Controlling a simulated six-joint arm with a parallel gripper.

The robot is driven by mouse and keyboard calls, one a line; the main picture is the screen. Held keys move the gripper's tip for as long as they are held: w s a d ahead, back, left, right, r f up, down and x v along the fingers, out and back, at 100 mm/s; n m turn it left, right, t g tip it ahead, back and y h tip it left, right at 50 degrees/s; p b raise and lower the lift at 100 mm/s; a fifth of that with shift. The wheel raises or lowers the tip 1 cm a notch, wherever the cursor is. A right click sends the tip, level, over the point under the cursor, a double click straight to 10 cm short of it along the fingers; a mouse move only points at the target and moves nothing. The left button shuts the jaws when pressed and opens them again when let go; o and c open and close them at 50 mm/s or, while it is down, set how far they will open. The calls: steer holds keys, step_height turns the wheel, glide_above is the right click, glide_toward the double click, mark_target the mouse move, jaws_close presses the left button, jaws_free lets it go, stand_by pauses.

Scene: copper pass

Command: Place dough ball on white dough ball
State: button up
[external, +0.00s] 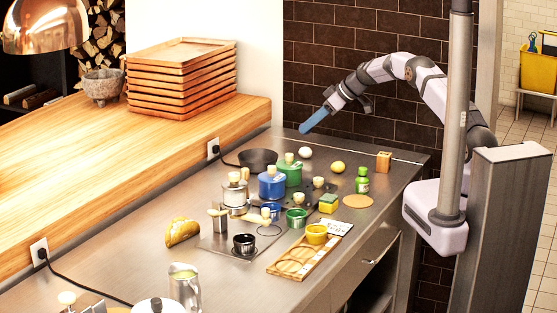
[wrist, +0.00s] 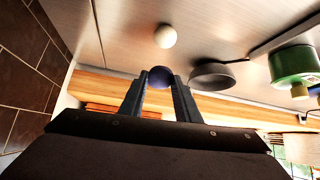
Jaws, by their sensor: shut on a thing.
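My gripper (external: 304,129) is raised above the back of the steel counter, with its blue end pointing down to the left. In the wrist view my gripper (wrist: 160,82) is shut on a round dough ball (wrist: 160,72), which looks dark blue in shadow between the fingertips. The held ball cannot be made out in the external view. The white dough ball (external: 305,152) rests on the counter below my gripper, apart from it. The white dough ball also shows in the wrist view (wrist: 165,36), beyond the fingertips.
A black pan (external: 257,159) stands left of the white ball; a green pot (external: 288,174) and blue pot (external: 271,186) stand in front. A yellow ball (external: 338,167) lies to the right, near a wooden block (external: 384,161). A dark tiled wall (external: 340,50) rises behind.

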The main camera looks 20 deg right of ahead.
steer(key=shift+f+p, duration=0.8)
steer(key=shift+f, duration=1.15)
steer(key=shift+f+b, duration=0.15)
steer(key=shift+b, duration=0.2)
steer(key=o, duration=1)
steer(key=shift+r+p, duration=0.3)
steer(key=shift+p, duration=0.15)
steer(key=shift+s+d+r+b, duration=0.1)
steer(key=shift+d+b, duration=0.1)
steer(key=shift+b, duration=0.2)
steer(key=b+v, duration=0.4)
steer(key=v, duration=0.7)
steer(key=shift+s+d+r, duration=0.1)
steer(key=shift+s+d, duration=0.05)
